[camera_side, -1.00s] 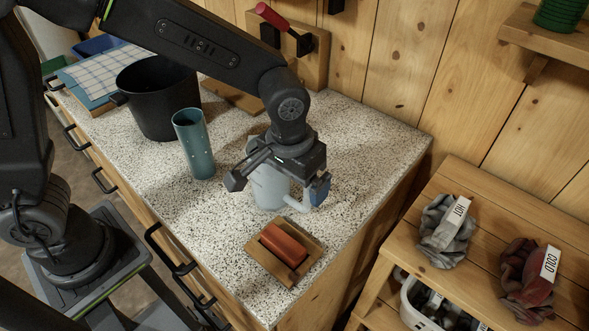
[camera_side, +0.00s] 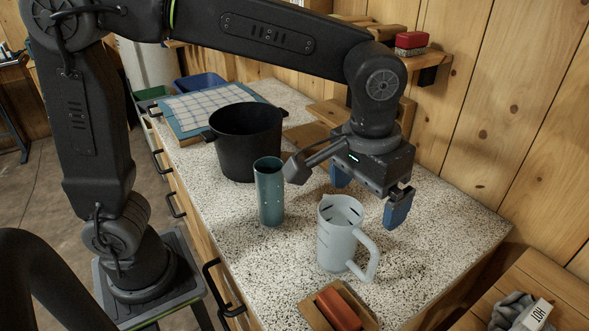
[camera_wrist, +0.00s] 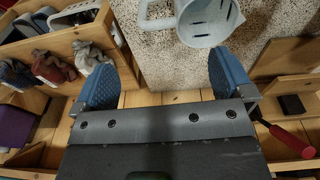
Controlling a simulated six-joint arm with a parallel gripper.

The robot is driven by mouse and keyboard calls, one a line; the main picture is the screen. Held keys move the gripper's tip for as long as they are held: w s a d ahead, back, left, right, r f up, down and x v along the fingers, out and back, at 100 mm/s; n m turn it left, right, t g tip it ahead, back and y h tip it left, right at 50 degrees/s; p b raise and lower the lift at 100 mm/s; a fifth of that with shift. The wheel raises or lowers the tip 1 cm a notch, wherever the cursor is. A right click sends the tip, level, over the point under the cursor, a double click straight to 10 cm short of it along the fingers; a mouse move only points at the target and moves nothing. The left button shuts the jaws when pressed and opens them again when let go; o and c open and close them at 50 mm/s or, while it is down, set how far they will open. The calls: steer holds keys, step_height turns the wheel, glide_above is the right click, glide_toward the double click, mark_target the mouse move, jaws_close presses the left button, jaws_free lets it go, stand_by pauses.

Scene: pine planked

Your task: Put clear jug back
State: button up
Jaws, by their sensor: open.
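The clear jug (camera_side: 336,243), pale grey with a side handle, stands upright on the speckled counter (camera_side: 285,285). It has dark marks near its rim. My gripper (camera_side: 369,196) is open and empty, up and behind the jug on the wall side, with blue pads on its fingers. In the wrist view the jug (camera_wrist: 207,22) shows at the top, beyond the fingertips of my gripper (camera_wrist: 160,62), and its far part is cut off. No finger appears to touch it.
A teal cup (camera_side: 269,195) stands left of the jug, with a black pot (camera_side: 245,145) behind it. A red-brown block (camera_side: 338,309) lies on a wooden tray (camera_side: 318,318) in front. The wooden wall (camera_side: 480,110) and a shelf holding a red item (camera_side: 411,40) are behind my gripper.

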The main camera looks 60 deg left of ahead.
steer(key=s+a+t, duration=0.4)
steer(key=s+a, duration=0.8)
steer(key=a, duration=0.5)
steer(key=shift+f, duration=0.2)
steer(key=shift+d, duration=0.1)
